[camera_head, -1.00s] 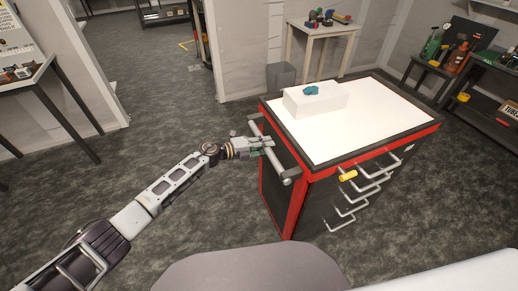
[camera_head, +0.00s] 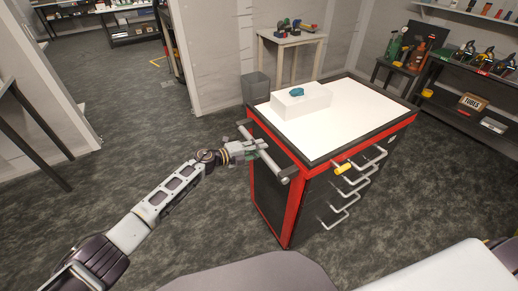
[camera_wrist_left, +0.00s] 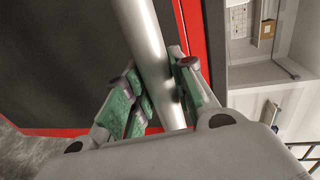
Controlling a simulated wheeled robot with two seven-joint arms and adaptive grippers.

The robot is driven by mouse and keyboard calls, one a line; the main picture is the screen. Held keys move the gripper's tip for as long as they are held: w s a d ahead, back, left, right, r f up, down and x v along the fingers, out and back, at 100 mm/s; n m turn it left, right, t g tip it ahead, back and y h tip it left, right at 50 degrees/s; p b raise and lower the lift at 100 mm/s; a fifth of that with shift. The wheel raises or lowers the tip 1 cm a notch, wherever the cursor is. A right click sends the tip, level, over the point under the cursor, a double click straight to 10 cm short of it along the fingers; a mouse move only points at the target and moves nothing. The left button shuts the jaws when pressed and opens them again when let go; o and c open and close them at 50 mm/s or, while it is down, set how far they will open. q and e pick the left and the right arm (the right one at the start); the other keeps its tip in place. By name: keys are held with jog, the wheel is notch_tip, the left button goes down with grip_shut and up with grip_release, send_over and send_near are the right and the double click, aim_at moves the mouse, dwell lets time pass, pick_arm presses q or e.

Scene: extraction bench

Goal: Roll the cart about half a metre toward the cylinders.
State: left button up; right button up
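The cart (camera_head: 350,118) is a red and black drawer cabinet with a white top and several bar handles on its front. A grey push bar (camera_head: 272,158) runs along its left side. My left gripper (camera_head: 258,148) is at that bar. In the left wrist view its green-padded fingers (camera_wrist_left: 160,95) lie on both sides of the bar (camera_wrist_left: 155,60) and appear closed on it. The cylinders, one green (camera_head: 394,46) and one orange (camera_head: 416,54), stand on a dark stand at the back right, beyond the cart. My right gripper is not in view.
A white box (camera_head: 301,100) with a teal item (camera_head: 297,92) sits on the cart top. A grey bin (camera_head: 255,87) and a pale table (camera_head: 290,45) stand behind the cart. Dark shelves (camera_head: 465,105) line the right wall. Bare floor (camera_head: 425,165) lies right of the cart.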

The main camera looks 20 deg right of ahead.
pick_arm(q)
jog(key=shift+o, duration=1.8)
jog(key=shift+d, duration=0.1)
jog(key=v, duration=1.2)
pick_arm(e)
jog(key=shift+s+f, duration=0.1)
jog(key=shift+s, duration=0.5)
